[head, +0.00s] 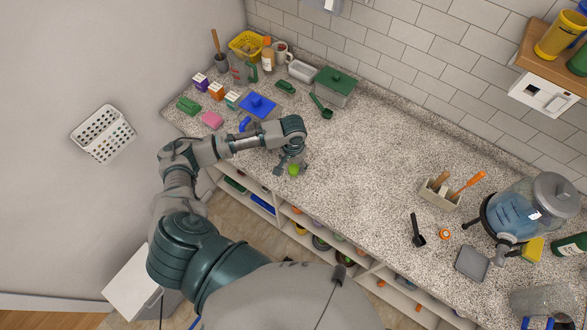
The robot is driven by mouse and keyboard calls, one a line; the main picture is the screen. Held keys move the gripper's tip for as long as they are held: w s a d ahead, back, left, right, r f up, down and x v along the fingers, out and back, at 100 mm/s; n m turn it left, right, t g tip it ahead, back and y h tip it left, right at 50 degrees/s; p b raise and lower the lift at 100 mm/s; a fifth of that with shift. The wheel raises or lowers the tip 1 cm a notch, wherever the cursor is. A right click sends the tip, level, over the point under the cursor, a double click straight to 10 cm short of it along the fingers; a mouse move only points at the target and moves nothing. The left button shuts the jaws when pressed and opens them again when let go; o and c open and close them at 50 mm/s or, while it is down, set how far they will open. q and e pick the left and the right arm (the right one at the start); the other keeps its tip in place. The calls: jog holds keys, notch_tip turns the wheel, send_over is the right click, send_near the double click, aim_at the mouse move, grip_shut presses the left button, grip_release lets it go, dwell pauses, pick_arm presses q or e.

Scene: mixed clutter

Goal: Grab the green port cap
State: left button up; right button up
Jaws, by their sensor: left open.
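A small, bright green, rounded thing, which looks like the green port cap (294,169), is on the speckled counter (350,190) near its front edge, left of the middle in the head view. My left gripper (290,164) is right at it, pointing down with its fingers open around or beside it. The fingers hide part of the cap, and I cannot tell whether they touch it. My right gripper is not in view.
A green-lidded box (335,85) and a green scoop (321,106) are farther back. The counter's middle is clear.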

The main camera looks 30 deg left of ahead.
pick_arm(q)
jog(key=shift+f, duration=1.45)
jog(key=c, duration=0.9)
jog(key=shift+r, duration=0.1)
jog(key=shift+c, duration=0.2)
